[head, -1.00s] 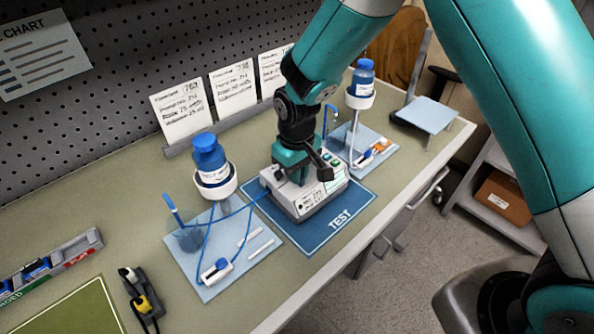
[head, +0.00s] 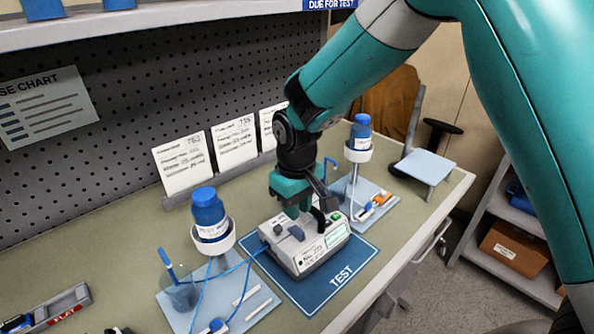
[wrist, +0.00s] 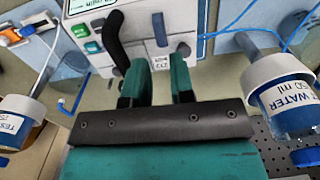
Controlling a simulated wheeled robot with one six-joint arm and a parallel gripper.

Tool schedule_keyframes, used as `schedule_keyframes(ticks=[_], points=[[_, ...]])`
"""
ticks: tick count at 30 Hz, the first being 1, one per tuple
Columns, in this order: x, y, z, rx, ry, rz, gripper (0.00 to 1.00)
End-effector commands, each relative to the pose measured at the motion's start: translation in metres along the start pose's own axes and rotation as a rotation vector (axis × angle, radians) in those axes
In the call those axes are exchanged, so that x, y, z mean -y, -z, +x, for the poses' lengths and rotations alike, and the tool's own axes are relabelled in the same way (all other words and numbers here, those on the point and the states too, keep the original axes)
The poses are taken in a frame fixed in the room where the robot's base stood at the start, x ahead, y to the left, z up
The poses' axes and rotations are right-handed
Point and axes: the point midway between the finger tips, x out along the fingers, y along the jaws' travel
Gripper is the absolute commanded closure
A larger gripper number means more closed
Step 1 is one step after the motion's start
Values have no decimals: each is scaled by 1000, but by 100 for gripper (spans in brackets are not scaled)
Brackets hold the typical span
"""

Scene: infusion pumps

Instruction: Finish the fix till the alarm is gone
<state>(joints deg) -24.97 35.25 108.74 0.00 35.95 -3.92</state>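The white and grey pump (head: 305,250) sits on the blue TEST mat (head: 341,276). A small green screen is partly cut off there and unreadable. My gripper (head: 294,206) is over the pump's back part, pointing down. In the wrist view its fingers (wrist: 162,82) stand apart with nothing visibly held. My gripper hides part of the pump. I cannot tell the alarm's state.
A blue-capped bottle (head: 208,210) stands in a holder left of the pump, with blue tubing (head: 238,270) running towards it. Another bottle (head: 360,131) stands behind right over a light-blue tray (head: 379,210). Cards (head: 182,165) line the back. Floor lies beyond the bench's right edge.

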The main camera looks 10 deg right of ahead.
Motion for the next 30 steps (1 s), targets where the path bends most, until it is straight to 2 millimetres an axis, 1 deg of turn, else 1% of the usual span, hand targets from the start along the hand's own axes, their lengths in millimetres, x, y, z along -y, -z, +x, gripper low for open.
schedule_keyframes(ticks=[1,6,9,13,18,28,30], points=[[0,2,-12,-8,-1,0,78],[0,1,-56,-8,-1,0,78],[0,1,-78,-6,0,0,78],[0,1,-99,-3,0,0,78],[0,0,-112,-2,0,1,78],[0,0,-114,0,0,0,78],[0,-5,-116,-5,5,-2,78]])
